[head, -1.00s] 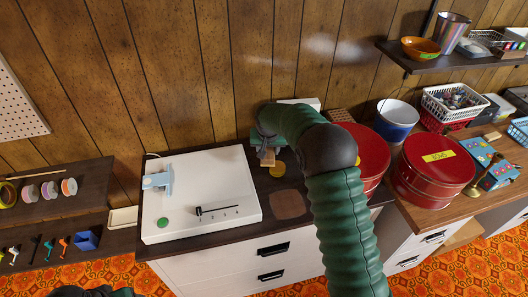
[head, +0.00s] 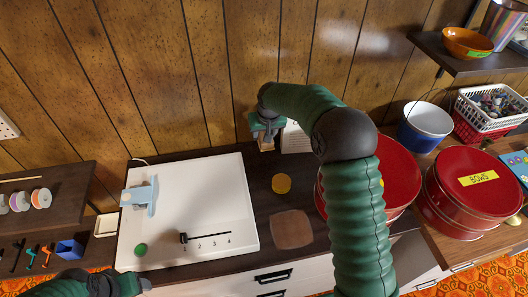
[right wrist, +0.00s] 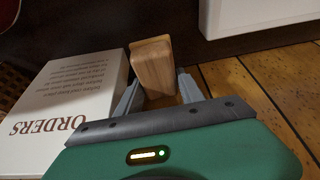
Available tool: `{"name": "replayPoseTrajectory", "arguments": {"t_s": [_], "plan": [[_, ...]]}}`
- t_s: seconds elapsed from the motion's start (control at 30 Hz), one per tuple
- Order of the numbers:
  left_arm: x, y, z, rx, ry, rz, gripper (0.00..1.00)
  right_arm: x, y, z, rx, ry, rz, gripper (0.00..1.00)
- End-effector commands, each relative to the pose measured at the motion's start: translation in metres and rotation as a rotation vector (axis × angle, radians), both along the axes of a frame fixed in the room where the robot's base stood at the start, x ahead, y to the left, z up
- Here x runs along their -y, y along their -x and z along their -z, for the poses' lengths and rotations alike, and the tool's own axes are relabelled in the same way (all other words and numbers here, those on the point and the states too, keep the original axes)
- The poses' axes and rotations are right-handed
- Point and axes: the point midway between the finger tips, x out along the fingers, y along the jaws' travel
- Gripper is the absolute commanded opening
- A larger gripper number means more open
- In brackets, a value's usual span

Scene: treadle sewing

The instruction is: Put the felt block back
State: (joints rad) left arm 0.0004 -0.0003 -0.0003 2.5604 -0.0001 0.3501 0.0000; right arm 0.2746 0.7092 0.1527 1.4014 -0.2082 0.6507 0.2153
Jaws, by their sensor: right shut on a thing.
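My right gripper (head: 266,138) is shut on a light wooden block (head: 266,146), which I take to be the felt block; no felt face shows. In the right wrist view the block (right wrist: 153,62) sits between the two grey fingers (right wrist: 158,88). The gripper is at the back of the dark table, near the wood wall and left of a white box marked ORDERS (right wrist: 70,110).
A white board (head: 190,225) with a slider and a blue clamp (head: 143,196) fills the table's left. Red round tins (head: 475,180) and a blue-and-white pot (head: 425,125) stand at the right. A blue cup (head: 70,248) is at the left. A shelf (head: 470,55) overhangs the right.

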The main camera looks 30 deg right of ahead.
Motion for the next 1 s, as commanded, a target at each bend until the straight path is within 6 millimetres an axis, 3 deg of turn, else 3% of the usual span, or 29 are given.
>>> {"name": "replayPoseTrajectory", "arguments": {"t_s": [0.03, 0.1, 0.27, 0.47, 0.8, 0.83, 1.0], "plan": [[0.0, 0.0, 0.003, 0.0, 0.0, 0.001, 0.67, 0.0, 0.001, 0.016, -0.004, 0.0, 0.0, 0.12], [0.0, 0.0, 0.004, 0.0, 0.0, 0.001, 0.67, -0.001, 0.0, 0.029, -0.001, 0.001, 0.0, 0.12], [0.0, 0.0, 0.005, 0.0, 0.0, 0.001, 0.67, -0.002, 0.0, 0.046, 0.0, 0.003, 0.001, 0.12], [0.0, 0.0, 0.009, 0.0, 0.0, 0.001, 0.67, -0.002, 0.0, 0.082, -0.001, 0.003, 0.001, 0.12], [0.0, 0.0, 0.01, 0.0, 0.0, 0.001, 0.67, -0.001, 0.0, 0.087, 0.002, 0.002, 0.002, 0.12], [0.0, 0.0, 0.01, 0.0, 0.0, 0.001, 0.67, -0.001, 0.0, 0.086, 0.002, 0.002, 0.002, 0.47], [0.0, 0.0, 0.009, 0.0, 0.0, 0.001, 0.67, 0.0, 0.0, 0.087, -0.002, 0.003, 0.002, 0.67]]}}
